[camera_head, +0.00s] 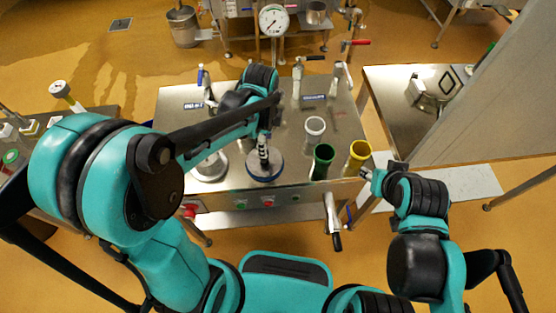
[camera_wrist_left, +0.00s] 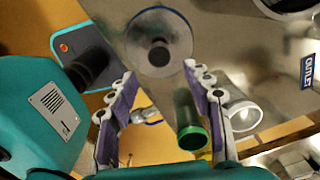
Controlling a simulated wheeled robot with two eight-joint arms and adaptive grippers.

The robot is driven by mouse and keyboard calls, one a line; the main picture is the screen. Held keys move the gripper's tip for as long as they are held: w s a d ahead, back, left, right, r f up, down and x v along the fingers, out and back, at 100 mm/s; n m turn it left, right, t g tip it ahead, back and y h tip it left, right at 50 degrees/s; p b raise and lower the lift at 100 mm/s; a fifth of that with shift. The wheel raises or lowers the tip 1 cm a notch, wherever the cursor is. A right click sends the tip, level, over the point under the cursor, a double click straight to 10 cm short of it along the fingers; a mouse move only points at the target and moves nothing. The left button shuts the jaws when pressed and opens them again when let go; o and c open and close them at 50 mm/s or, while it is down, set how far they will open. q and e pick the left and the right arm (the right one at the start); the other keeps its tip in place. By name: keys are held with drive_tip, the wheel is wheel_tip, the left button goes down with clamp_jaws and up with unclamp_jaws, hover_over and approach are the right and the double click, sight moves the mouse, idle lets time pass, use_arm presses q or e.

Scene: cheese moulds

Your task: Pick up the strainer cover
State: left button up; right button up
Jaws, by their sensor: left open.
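A round disc with a blue rim and a central knob, which looks like the strainer cover (camera_head: 267,175), lies near the front edge of the steel table. In the left wrist view the round cover (camera_wrist_left: 135,40) shows just beyond the fingertips, with its dark knob roughly between them. My left gripper (camera_head: 264,150) is above the cover and partly hides it; in its wrist view the left gripper (camera_wrist_left: 160,76) is open with nothing between the fingers. My right gripper (camera_head: 367,173) is beside a yellow-rimmed cylinder; its fingers are too small to judge.
A white cylinder (camera_head: 315,128), a green-rimmed cylinder (camera_head: 322,160) and the yellow-rimmed cylinder (camera_head: 357,157) stand right of the cover. A pale round item (camera_head: 210,167) lies to its left. Valves stand along the back of the steel table (camera_head: 180,112). A pressure gauge (camera_head: 273,20) rises behind.

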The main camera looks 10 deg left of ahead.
use_arm(q)
drive_tip(key=shift+d+f, duration=0.1)
drive_tip(key=shift+f, duration=0.35)
wheel_tip(320, 180, down, 2)
drive_tip(key=shift+b, duration=0.55)
drive_tip(key=f+b, duration=0.1)
drive_tip(key=f, duration=0.1)
drive_tip(key=a+f+b, duration=0.1)
drive_tip(key=f, duration=0.2)
drive_tip(key=shift+w+f, duration=0.1)
drive_tip(key=shift+c, duration=0.6)
clamp_jaws()
